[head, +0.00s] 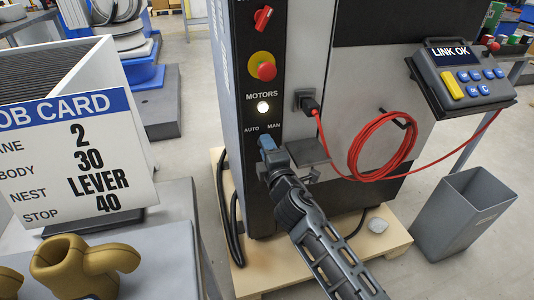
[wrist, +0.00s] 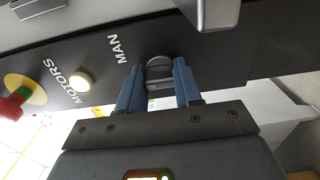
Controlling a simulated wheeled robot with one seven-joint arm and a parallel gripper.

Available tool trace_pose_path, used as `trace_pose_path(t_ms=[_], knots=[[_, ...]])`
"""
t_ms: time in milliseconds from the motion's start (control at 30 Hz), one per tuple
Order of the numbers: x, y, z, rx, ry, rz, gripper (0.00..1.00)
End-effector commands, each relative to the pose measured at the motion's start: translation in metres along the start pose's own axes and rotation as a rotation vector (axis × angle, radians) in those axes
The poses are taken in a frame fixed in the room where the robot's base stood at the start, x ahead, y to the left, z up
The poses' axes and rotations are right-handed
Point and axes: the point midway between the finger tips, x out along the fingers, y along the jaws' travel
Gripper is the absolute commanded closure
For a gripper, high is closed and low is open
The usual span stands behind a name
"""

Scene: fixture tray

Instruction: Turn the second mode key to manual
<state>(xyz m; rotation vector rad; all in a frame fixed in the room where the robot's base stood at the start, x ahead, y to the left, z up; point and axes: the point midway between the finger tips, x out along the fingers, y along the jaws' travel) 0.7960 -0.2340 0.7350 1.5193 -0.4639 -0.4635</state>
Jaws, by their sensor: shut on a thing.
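The mode key (wrist: 159,71) is a small dark grey knob on the black control strip, below the AUTO and MAN labels. In the wrist view it sits between the two blue fingers of my gripper (wrist: 158,88), near the word MAN. In the head view my gripper (head: 267,144) reaches up to the strip, and its fingers hide the key. The gripper is shut on the key. I cannot tell clearly which way the key points.
Above the key are a lit MOTORS lamp (head: 263,107), a red stop button (head: 266,71) and a red rotary switch (head: 263,18). A red cable coil (head: 383,145) hangs at right, below a LINK OK pendant (head: 460,78). A job card (head: 75,150) stands at left.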

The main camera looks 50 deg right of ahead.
Motion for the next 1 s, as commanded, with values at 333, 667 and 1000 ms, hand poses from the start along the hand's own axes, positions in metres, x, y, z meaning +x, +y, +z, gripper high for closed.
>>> trace_pose_path(t_ms=[333, 667, 1000], knots=[[0.0003, -0.0045, 0.0036, 0.301, -0.008, 0.000, 0.96], [0.0004, -0.0043, 0.0043, 0.480, -0.010, -0.001, 0.96], [0.0004, -0.0041, 0.0048, 0.539, -0.013, -0.002, 0.96]])
